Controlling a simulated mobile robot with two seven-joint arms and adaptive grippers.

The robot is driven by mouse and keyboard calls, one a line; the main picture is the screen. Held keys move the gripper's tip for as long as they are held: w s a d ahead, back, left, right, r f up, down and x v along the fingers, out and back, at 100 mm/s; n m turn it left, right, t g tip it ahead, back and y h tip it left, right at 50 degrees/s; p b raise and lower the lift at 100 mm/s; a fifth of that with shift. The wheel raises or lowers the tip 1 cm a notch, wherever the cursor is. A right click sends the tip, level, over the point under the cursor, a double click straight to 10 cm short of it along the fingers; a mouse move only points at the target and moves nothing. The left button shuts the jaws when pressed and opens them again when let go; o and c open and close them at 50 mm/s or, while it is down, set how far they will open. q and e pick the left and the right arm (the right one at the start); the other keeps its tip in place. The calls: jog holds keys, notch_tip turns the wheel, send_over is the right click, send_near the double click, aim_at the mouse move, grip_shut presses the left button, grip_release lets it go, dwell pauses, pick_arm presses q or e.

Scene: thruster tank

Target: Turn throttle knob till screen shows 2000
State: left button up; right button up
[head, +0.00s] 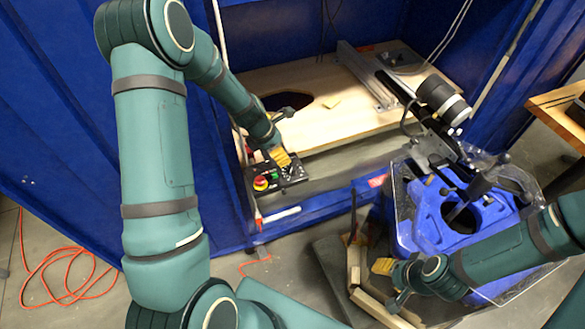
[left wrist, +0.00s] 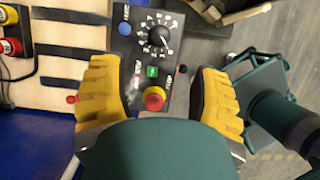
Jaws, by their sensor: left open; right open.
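The throttle knob (left wrist: 158,38) is a black round dial with a ring of white marks, on a dark control box (left wrist: 135,60). The box also shows at the front left of the wooden bench (head: 292,172) in the head view. My left gripper (head: 280,158) is over the box. In the left wrist view its two yellow fingers (left wrist: 157,68) are open on either side of the box, with the knob ahead of the tips and not gripped. My right gripper (head: 388,282) is open and empty, low beside the blue tank. I cannot make out a screen reading.
A red stop button on yellow (left wrist: 153,98), a green button (left wrist: 152,72) and a blue button (left wrist: 124,28) share the box. A blue tank (head: 425,215) with a black thruster rig (head: 442,100) stands right. Wood pieces (head: 375,305) lie near my right gripper.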

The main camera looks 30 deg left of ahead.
aim_at(292, 167)
pick_arm(q)
jog(key=b+x, duration=0.1)
jog(key=x, duration=1)
jog(key=shift+b, duration=0.4)
grip_shut()
